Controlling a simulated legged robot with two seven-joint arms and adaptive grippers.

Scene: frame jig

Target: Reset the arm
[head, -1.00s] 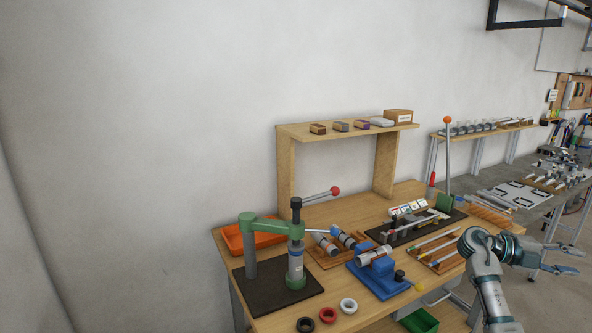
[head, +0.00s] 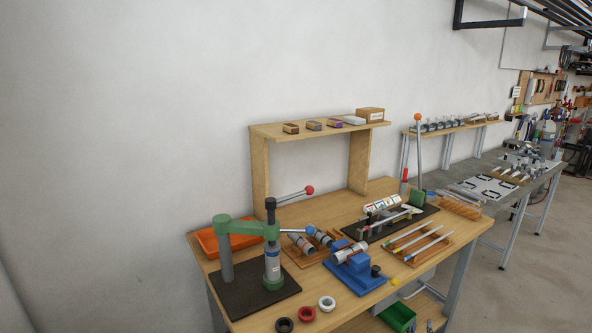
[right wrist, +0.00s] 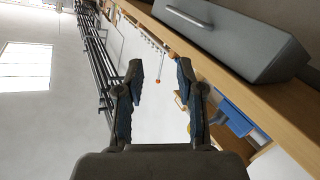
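My right gripper (right wrist: 160,78) shows in the right wrist view with its two dark fingers spread apart. Nothing is between the fingertips. In the head view, a small grey piece at the bottom edge near the green bin may be part of it, but I cannot tell. My left gripper shows in neither view. The wooden workbench (head: 340,208) stands in front of me in the head view. A green lever press (head: 272,262) stands on a dark plate at its left end.
The bench also bears an orange tray (head: 222,238), a blue fixture (head: 356,272), a rack of rods (head: 418,243) and loose rings (head: 327,303). A shelf (head: 330,131) stands at its back. A green bin (head: 397,316) is below. Open floor (head: 535,265) lies right.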

